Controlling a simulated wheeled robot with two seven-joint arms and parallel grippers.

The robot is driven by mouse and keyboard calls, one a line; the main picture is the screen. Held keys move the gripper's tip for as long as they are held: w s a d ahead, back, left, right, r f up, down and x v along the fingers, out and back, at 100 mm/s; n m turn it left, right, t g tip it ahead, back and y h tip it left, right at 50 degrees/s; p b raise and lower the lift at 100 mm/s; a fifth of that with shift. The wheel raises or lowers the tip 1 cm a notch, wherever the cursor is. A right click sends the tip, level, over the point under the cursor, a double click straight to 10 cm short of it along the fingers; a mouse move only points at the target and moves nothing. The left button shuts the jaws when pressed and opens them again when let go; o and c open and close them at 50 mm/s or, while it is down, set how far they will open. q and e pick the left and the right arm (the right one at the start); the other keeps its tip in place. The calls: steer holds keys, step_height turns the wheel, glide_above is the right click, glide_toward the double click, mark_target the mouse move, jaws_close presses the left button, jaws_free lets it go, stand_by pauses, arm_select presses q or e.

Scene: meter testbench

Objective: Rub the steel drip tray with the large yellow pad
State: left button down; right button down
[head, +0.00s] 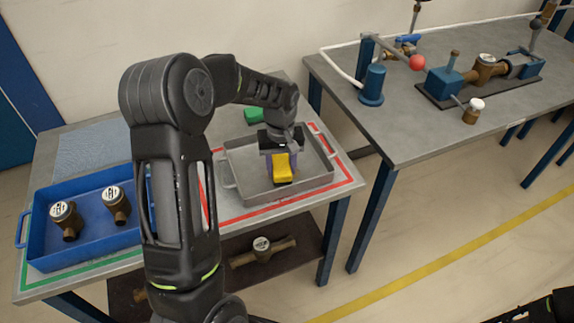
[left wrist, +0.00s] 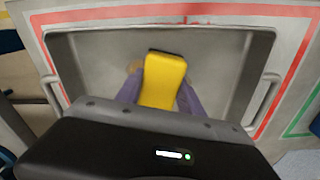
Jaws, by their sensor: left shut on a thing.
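The steel drip tray (head: 240,163) is a grey, shallow, rectangular pan with side handles, standing inside a red outline on the left table. It also shows in the left wrist view (left wrist: 100,57). My left gripper (head: 281,158) points down into the tray. It is shut on the yellow pad (head: 282,169), a block with a dark edge. In the left wrist view the pad (left wrist: 164,80) sits between the two purplish fingers, over the tray floor. I cannot tell whether its underside touches the floor. My right gripper is not in view; only a dark arm part shows at bottom right.
A blue crate (head: 98,236) with two brass meters stands left of the tray. A green block (head: 254,115) lies behind the tray. A second table (head: 410,138) at right bears a meter rig and a red-knobbed lever. Another meter (head: 262,247) lies on the lower shelf.

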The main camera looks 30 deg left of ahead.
mark_target(275, 166)
arm_select(q)
steer(key=shift+s+a, duration=0.55)
steer(key=shift+s, duration=0.2)
steer(key=shift+r, duration=0.1)
steer(key=shift+r+p, duration=2)
steer(key=shift+r, duration=1)
steer(key=shift+r, duration=0.1)
steer(key=shift+r+p, duration=1.05)
steer(key=shift+r, duration=0.35)
